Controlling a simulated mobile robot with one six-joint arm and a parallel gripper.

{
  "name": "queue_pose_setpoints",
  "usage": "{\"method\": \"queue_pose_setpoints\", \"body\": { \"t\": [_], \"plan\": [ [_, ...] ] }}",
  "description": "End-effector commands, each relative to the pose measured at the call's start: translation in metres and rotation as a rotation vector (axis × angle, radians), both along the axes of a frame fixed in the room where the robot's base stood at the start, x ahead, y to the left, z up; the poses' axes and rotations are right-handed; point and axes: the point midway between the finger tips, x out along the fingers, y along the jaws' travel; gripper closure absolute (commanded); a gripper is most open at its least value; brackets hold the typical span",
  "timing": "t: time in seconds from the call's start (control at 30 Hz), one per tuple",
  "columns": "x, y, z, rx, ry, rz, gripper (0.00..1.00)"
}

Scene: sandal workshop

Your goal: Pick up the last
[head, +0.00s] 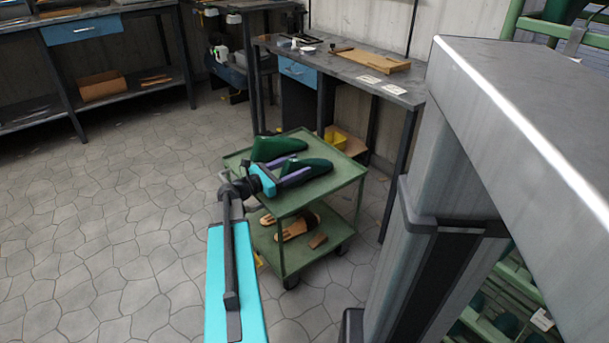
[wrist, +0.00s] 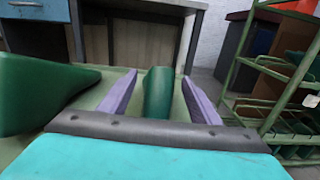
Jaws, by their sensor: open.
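Two dark green lasts lie on the top shelf of a green cart (head: 335,184). One last (head: 308,166) is between the purple fingers of my gripper (head: 303,163). In the wrist view this last (wrist: 158,95) stands between the two fingers (wrist: 160,82), with a visible gap on each side. My gripper is open, and I see no contact with the last. The other last (head: 277,147) lies beyond and to the left; in the wrist view it is large at the left (wrist: 40,92). The near end of the framed last is hidden behind my gripper's dark bar.
The cart's lower shelf holds sandal pieces (head: 297,227) and a small brown block (head: 318,240). A workbench (head: 345,68) with a wooden board stands behind the cart. A green rack (wrist: 265,85) stands to the right in the wrist view. The floor left of the cart is clear.

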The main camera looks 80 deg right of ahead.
Motion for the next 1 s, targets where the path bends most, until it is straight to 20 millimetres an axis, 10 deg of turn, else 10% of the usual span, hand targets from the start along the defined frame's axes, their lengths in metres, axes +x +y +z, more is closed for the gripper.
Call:
{"method": "queue_pose_setpoints", "body": {
  "t": [0.67,1.0],
  "plan": [
    [-0.0072,-0.0059,0.0006,-0.001,-0.001,0.0,0.43],
    [-0.0074,-0.006,0.0015,-0.001,0.001,-0.001,0.87]
  ]
}}
